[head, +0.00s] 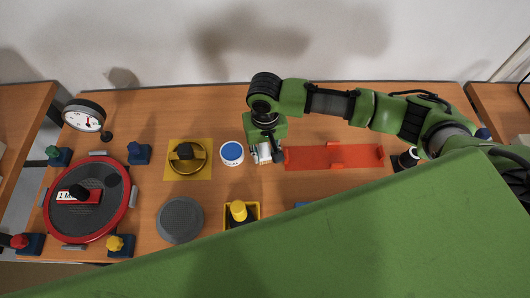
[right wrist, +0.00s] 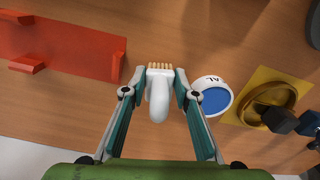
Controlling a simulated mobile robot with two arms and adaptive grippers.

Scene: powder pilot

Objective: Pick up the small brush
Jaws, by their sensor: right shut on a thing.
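The small brush (right wrist: 158,97) is white with a rounded handle and pale bristles; it lies between my fingertips in the right wrist view. In the head view it shows as a small white patch (head: 264,153) under the gripper, partly hidden. My right gripper (right wrist: 153,88) is shut on the brush and points down at the table. It also shows in the head view (head: 266,157), between the round white container with a blue top (head: 232,153) and the orange holder. I cannot tell whether the brush touches the table. My left gripper is not in view.
The orange holder (head: 310,157) lies close to the right of the gripper. A yellow plate with a round dish (head: 189,172), a grey disc (head: 180,220), a yellow box (head: 254,210) and a red-rimmed round device (head: 127,210) stand to the left. A dial gauge (head: 84,117) stands far left.

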